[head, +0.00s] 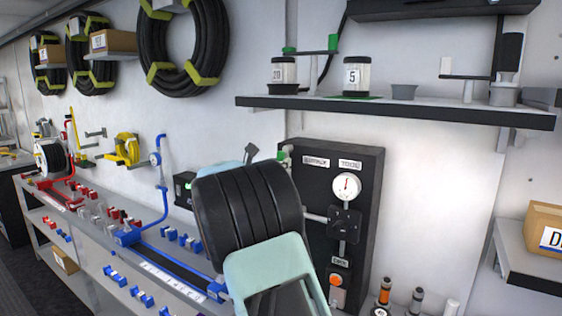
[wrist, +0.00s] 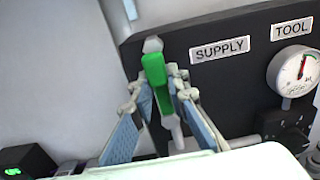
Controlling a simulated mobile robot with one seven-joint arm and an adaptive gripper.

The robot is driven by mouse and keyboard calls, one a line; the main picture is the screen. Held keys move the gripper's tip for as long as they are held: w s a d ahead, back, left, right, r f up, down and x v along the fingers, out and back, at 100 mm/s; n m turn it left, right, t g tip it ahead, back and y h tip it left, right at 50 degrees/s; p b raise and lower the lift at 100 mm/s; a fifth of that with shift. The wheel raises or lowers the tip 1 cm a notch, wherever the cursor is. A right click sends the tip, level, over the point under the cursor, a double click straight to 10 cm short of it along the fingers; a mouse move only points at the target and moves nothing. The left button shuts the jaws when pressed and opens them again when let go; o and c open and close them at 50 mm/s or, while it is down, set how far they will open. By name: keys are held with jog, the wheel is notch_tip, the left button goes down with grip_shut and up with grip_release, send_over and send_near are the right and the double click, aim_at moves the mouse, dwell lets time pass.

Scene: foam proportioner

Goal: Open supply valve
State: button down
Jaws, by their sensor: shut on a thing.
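The supply valve's green handle (wrist: 154,72) stands nearly upright in the wrist view, at the left edge of the black panel (wrist: 215,85). The label SUPPLY (wrist: 220,49) is just to its right. My gripper (wrist: 157,84) has one finger on each side of the green handle and is shut on it. A grey stem shows below the handle between the fingers. In the head view a small part of the green handle (head: 283,154) shows at the panel's upper left. My own arm hides much of the gripper there.
A round gauge (head: 346,187) and a black knob (head: 344,224) are on the panel, with an orange button (head: 337,280) below. A shelf (head: 400,110) with jars runs above the panel. A blue pipe stand (head: 150,225) is on the bench to the left.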

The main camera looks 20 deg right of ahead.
dwell(0.3)
jog(key=c, duration=1.8)
grip_release()
jog(key=shift+c, duration=0.2)
jog(key=shift+a, duration=0.1)
jog(key=v, duration=1.2)
